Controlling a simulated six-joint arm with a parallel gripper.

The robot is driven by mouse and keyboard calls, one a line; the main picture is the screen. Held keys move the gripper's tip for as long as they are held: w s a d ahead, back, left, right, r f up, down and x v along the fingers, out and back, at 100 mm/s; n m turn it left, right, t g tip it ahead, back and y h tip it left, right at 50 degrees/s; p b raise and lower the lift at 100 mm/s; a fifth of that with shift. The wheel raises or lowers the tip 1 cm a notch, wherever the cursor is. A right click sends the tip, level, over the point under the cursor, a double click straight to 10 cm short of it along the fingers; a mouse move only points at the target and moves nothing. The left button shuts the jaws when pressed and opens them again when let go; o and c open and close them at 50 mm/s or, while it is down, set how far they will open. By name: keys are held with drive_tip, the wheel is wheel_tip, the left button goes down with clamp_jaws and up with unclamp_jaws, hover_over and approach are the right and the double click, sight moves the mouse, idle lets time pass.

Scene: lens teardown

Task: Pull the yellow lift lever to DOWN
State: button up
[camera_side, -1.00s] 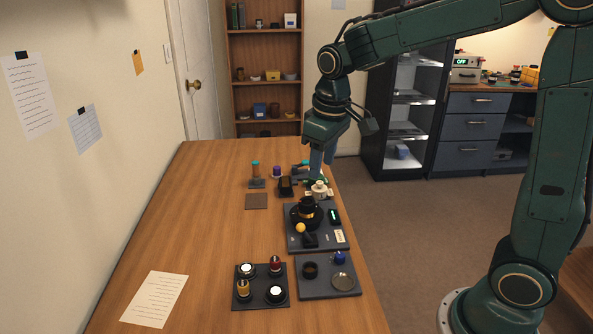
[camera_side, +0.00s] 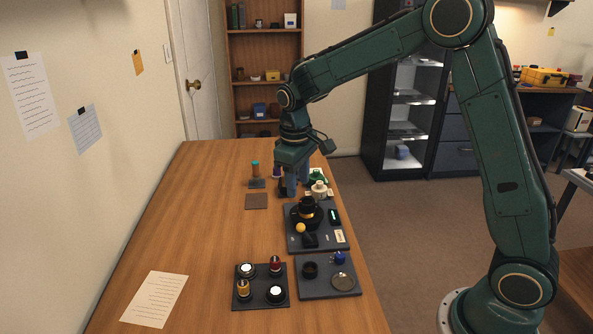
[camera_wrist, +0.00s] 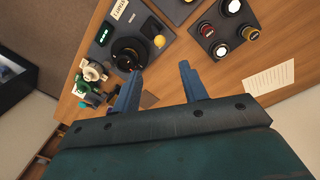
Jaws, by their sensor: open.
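The yellow lever knob (camera_side: 300,228) is a small ball at the front left of the black round fixture (camera_side: 307,210) on a dark grey base plate (camera_side: 322,243). In the wrist view the yellow knob (camera_wrist: 159,41) shows beside the round black fixture (camera_wrist: 128,50). My gripper (camera_side: 297,192) points down over the table, behind the fixture and apart from the knob. In the wrist view my gripper (camera_wrist: 157,78) has its two blue fingers spread with nothing between them. No DOWN mark is readable.
A tray with several capped parts (camera_side: 240,300) and a tray with a ring and a disc (camera_side: 318,291) lie in front. A white and green item (camera_side: 319,188) stands near my fingers. A brown pad (camera_side: 256,201) lies left. The table's left side is mostly clear, with one paper sheet (camera_side: 155,299).

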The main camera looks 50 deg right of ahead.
sight(300, 224)
drive_tip(key=f, duration=0.8)
drive_tip(key=d+f, duration=0.1)
drive_tip(key=f, duration=0.4)
drive_tip(key=shift+f, duration=0.1)
clamp_jaws()
